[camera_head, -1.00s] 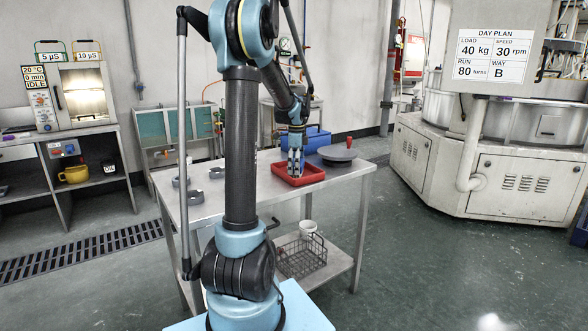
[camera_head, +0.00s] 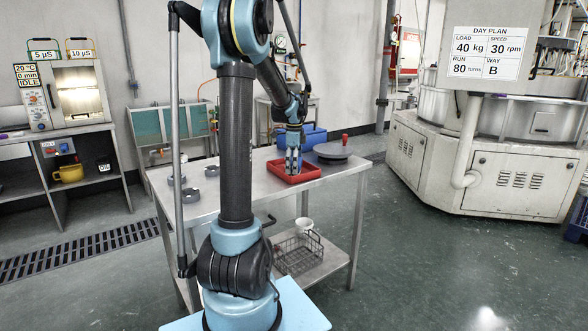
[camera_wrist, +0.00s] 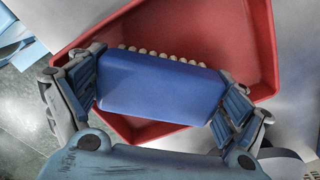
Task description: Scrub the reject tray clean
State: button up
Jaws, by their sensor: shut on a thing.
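The red reject tray (camera_head: 312,173) lies on the steel table. It also shows in the wrist view (camera_wrist: 262,40), with a grey-smudged floor inside. My gripper (camera_head: 292,170) points down into the tray. In the wrist view my gripper (camera_wrist: 160,95) is shut on a blue scrubbing brush (camera_wrist: 160,85), with a finger at each end of the block. A row of cream bristle tufts shows along its far edge. The brush is over the tray; whether the bristles touch the floor is hidden.
Behind the tray are a blue bin (camera_head: 314,136) and a dark round plate (camera_head: 333,151) with a red knob. Grey rings (camera_head: 190,194) lie on the table's left. A wire basket (camera_head: 298,254) and white mug (camera_head: 304,225) are on the lower shelf.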

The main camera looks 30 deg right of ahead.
jog(key=shift+w+f, duration=0.15)
jog(key=shift+w, duration=0.85)
jog(key=shift+r, duration=3)
jog(key=shift+r, duration=0.15)
jog(key=shift+r, duration=1.35)
